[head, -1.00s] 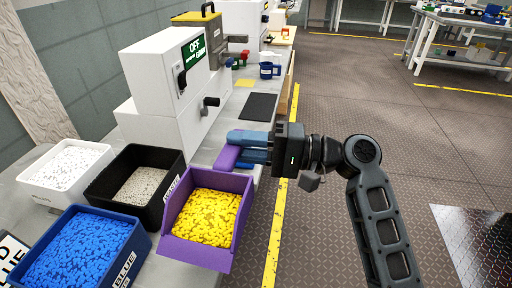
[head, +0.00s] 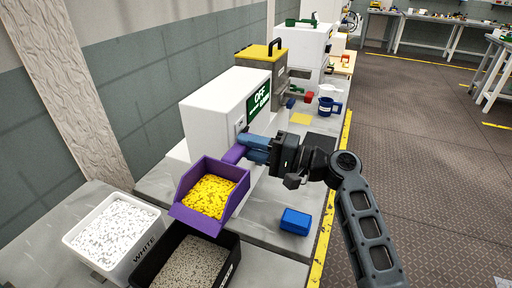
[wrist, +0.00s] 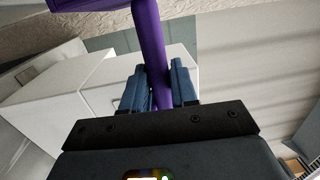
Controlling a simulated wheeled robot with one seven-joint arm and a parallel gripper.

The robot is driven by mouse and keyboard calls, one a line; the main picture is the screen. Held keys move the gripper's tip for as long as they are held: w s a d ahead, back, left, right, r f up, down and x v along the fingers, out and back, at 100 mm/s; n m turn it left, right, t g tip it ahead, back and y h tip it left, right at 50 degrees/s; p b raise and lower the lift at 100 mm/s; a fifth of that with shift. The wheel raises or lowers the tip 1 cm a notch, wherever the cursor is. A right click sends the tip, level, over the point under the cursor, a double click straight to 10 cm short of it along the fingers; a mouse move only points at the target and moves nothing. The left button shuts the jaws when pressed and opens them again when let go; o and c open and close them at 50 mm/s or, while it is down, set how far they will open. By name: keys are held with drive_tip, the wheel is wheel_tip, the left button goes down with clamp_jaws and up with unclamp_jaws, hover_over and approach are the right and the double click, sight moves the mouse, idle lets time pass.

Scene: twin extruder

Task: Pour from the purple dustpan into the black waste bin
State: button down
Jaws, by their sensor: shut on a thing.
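The purple dustpan (head: 188,217) holds yellow pellets (head: 210,195). It hangs in the air in front of the white machine, above the back edge of the black waste bin, roughly level or slightly tilted toward the camera. My gripper (head: 250,150) is shut on its handle. In the wrist view the blue fingers of my gripper (wrist: 158,88) clasp the purple handle (wrist: 150,45). The black waste bin (head: 232,243) sits on the bench at the bottom of the head view, with grey-beige granules in it; its near part is cut off.
A white bin (head: 150,250) of white pellets stands left of the black bin. A blue box (head: 295,221) lies on the bench to the right. The white machine (head: 215,100) with an OFF sign stands behind the dustpan.

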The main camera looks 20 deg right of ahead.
drive_tip(key=b, duration=0.1)
drive_tip(key=f+n+b, duration=0.1)
drive_tip(key=b, duration=0.1)
drive_tip(key=shift+s+a+f+n, duration=0.25)
drive_tip(key=shift+f+n, duration=0.05)
drive_tip(key=shift+f, duration=0.05)
idle(0.6)
drive_tip(key=s+a+r+n+h, duration=0.1)
drive_tip(key=s+a+r+n, duration=0.3)
drive_tip(key=r, duration=0.5)
drive_tip(key=shift+a+n+g, duration=0.3)
drive_tip(key=shift+n, duration=0.9)
drive_tip(key=shift+s+a, duration=0.1)
drive_tip(key=shift+s, duration=0.05)
drive_tip(key=shift+s+a+r+n, duration=0.15)
drive_tip(key=shift+s+r+n, duration=0.05)
drive_tip(key=shift+r+n, duration=0.1)
